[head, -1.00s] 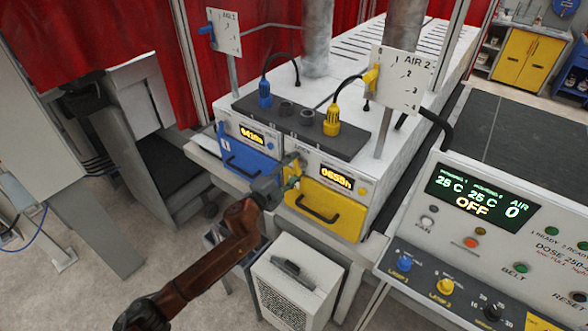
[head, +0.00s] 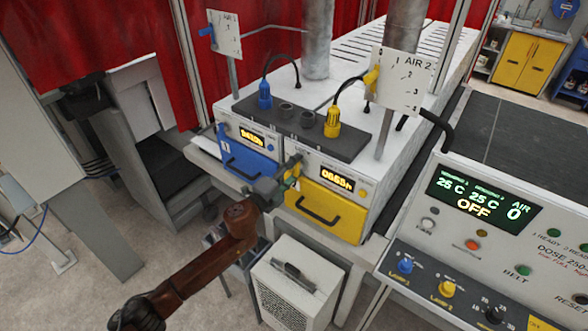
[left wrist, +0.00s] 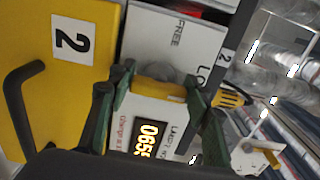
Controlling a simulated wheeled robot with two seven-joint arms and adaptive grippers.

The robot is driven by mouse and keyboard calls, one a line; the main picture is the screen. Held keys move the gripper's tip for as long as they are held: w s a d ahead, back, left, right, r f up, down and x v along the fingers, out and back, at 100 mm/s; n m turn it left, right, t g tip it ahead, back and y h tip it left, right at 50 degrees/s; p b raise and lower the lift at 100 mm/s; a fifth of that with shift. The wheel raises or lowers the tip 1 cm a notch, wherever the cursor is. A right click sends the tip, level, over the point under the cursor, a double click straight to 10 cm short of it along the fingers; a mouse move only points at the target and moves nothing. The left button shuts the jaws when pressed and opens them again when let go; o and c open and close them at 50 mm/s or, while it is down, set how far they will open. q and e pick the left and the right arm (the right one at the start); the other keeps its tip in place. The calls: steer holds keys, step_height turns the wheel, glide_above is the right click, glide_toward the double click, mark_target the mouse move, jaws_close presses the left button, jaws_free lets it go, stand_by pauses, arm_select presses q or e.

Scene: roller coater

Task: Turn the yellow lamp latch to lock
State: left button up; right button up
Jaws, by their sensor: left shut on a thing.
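The yellow lamp latch (left wrist: 160,88) is a short yellow bar on the white front panel of lamp unit 2. In the left wrist view it lies between the green fingers of my left gripper (left wrist: 161,92), which is shut on it. The words FREE and LOCK are printed on the panel near it; part of LOCK is covered by a finger. In the head view my left gripper (head: 291,172) reaches the panel just above the yellow drawer (head: 337,219), and hides most of the latch. My right gripper is not in view.
The blue drawer (head: 246,165) is left of my gripper. A black bar handle (left wrist: 20,105) sticks out from the yellow drawer. Lamp plugs stand on the dark strip (head: 349,130) above. A control console (head: 500,235) stands at right, and a white box unit (head: 292,285) below.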

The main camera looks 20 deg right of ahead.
arm_select(q)
steer(key=shift+s+d, duration=0.1)
steer(key=o, duration=1.2)
steer(key=v, duration=1.2)
